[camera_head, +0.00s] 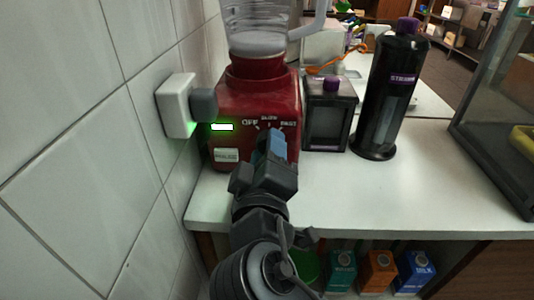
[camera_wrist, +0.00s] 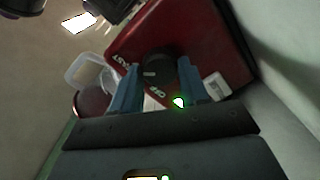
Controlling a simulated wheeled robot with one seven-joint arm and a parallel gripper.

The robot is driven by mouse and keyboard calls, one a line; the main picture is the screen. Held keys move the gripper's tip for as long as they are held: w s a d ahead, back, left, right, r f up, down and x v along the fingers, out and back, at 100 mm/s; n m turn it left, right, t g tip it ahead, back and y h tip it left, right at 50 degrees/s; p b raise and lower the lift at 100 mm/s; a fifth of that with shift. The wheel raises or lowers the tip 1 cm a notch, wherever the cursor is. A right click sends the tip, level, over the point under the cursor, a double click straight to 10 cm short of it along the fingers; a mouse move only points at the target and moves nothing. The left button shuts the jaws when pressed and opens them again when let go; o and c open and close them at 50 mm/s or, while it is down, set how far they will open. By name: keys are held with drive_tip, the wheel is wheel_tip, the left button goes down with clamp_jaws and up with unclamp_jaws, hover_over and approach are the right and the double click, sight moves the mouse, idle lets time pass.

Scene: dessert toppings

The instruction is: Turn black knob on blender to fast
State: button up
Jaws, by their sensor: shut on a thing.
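The red blender base (camera_head: 255,100) stands on the white counter, its front panel lettered OFF, SLOW and FAST. A clear jug sits on top of it. The black knob (camera_wrist: 158,66) shows in the wrist view between my gripper's blue fingers. My gripper (camera_wrist: 157,78) is shut on the knob. In the head view my gripper (camera_head: 274,138) is against the front panel and hides the knob. A white mark on the knob points left in the wrist view, towards the FAST side; the exact setting I cannot tell. My left finger covers part of the lettering there.
A white wall socket with a grey plug (camera_head: 203,105) is close on the left, by the tiled wall. A dark box (camera_head: 329,115) and a tall black bottle (camera_head: 392,90) stand right of the blender.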

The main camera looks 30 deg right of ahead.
drive_tip(key=shift+f, duration=0.1)
drive_tip(key=o, duration=1.1)
drive_tip(key=shift+c, duration=0.2)
drive_tip(key=v, duration=0.8)
drive_tip(key=shift+w, duration=0.1)
